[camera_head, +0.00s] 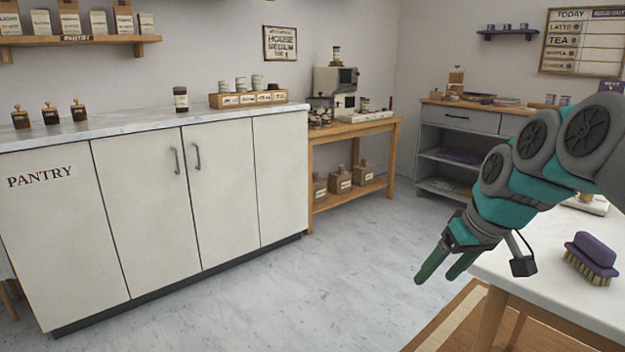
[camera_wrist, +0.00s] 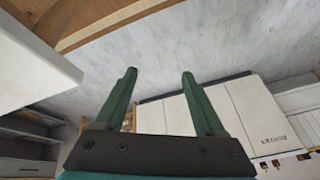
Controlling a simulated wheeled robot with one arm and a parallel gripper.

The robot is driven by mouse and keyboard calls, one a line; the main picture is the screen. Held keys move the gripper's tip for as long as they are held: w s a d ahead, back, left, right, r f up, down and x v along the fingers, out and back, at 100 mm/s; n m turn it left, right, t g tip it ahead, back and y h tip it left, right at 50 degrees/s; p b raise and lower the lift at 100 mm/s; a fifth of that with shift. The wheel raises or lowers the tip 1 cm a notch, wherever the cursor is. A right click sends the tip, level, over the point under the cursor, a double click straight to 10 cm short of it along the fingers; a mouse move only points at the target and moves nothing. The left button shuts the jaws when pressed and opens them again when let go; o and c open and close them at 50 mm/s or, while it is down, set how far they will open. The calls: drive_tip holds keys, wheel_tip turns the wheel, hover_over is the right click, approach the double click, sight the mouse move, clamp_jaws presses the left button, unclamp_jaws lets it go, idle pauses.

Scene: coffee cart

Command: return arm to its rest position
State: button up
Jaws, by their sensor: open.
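My arm reaches in from the right in the head view. My gripper (camera_head: 446,266) points down and to the left, with its two green fingers apart. It hangs in the air beside the left edge of the white table (camera_head: 560,290). In the wrist view my gripper (camera_wrist: 158,80) is open, with nothing between the fingers. The floor and the white pantry cabinet (camera_wrist: 235,105) show beyond the fingers.
A purple-backed brush (camera_head: 591,258) lies on the white table. The pantry counter (camera_head: 130,121) runs along the left, with a dark jar (camera_head: 181,100) on it. A wooden stand (camera_head: 352,135) holds a coffee machine (camera_head: 335,88). Open floor (camera_head: 330,270) lies between cabinet and table.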

drive_tip(key=s+a+f+g+h, duration=0.1)
drive_tip(key=s+a+f+g, duration=0.1)
drive_tip(key=s+a+f, duration=0.6)
drive_tip(key=s, duration=0.3)
drive_tip(key=shift+s+g, duration=0.2)
drive_tip(key=shift+g, duration=0.2)
drive_tip(key=s+f+g, duration=0.1)
drive_tip(key=s+f, duration=0.2)
drive_tip(key=s, duration=0.2)
drive_tip(key=s+f+m+g+h, duration=0.1)
drive_tip(key=s+f, duration=0.2)
drive_tip(key=s, duration=0.2)
drive_tip(key=s+f+m+g, duration=0.1)
drive_tip(key=s+f, duration=0.2)
drive_tip(key=s, duration=0.2)
drive_tip(key=shift+s+a+h, duration=0.15)
drive_tip(key=shift+a+h, duration=0.15)
drive_tip(key=shift+c, duration=0.2)
